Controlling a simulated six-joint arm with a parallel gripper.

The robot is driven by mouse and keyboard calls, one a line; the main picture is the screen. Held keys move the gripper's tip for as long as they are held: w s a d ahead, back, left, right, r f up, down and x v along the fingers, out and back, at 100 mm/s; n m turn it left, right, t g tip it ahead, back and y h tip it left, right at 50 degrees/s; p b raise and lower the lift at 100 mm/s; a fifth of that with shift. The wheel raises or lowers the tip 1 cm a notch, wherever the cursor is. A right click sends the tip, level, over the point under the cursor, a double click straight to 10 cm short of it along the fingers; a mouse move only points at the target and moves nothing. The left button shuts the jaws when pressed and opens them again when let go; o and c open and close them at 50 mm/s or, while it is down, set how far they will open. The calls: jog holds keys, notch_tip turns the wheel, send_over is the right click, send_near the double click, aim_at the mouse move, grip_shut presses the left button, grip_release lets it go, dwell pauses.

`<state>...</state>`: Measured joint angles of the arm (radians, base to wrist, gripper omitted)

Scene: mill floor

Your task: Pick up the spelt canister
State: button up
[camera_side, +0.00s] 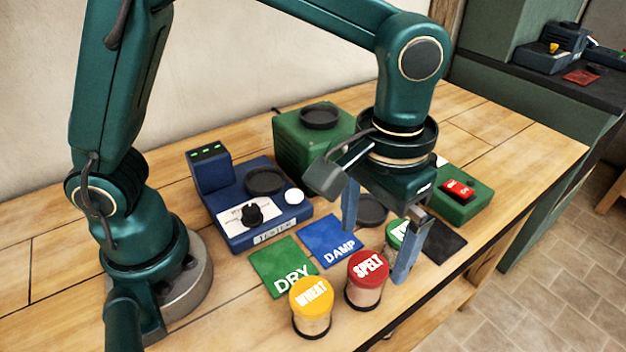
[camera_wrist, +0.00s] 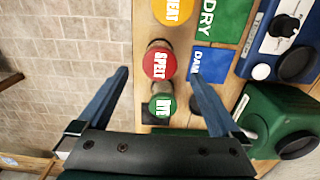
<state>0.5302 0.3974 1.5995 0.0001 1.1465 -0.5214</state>
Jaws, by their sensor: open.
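The spelt canister (camera_side: 368,268) has a red lid marked SPELT and stands upright near the table's front edge. In the wrist view its red lid (camera_wrist: 159,64) shows between my fingertips. My gripper (camera_side: 375,255) is open and empty, with its fingers pointing down; its blue fingers also show in the wrist view (camera_wrist: 158,74). The canister looks slightly in front of the fingers in the side view; the height gap is hard to tell. The green-lidded rye canister (camera_side: 397,233) is partly hidden behind one finger, and its lid shows in the wrist view (camera_wrist: 161,106).
The yellow-lidded wheat canister (camera_side: 311,300) stands left of the spelt one. Behind lie a green DRY mat (camera_side: 277,262) and blue DAMP mat (camera_side: 326,238). A blue tester (camera_side: 245,205), a green machine (camera_side: 300,148) and a green box with red switch (camera_side: 475,205) stand farther back.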

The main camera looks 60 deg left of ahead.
aim_at(366, 282)
notch_tip(366, 282, down, 10)
jog(key=shift+r, duration=0.1)
dwell(0.4)
grip_shut()
jog(key=shift+r, duration=0.15)
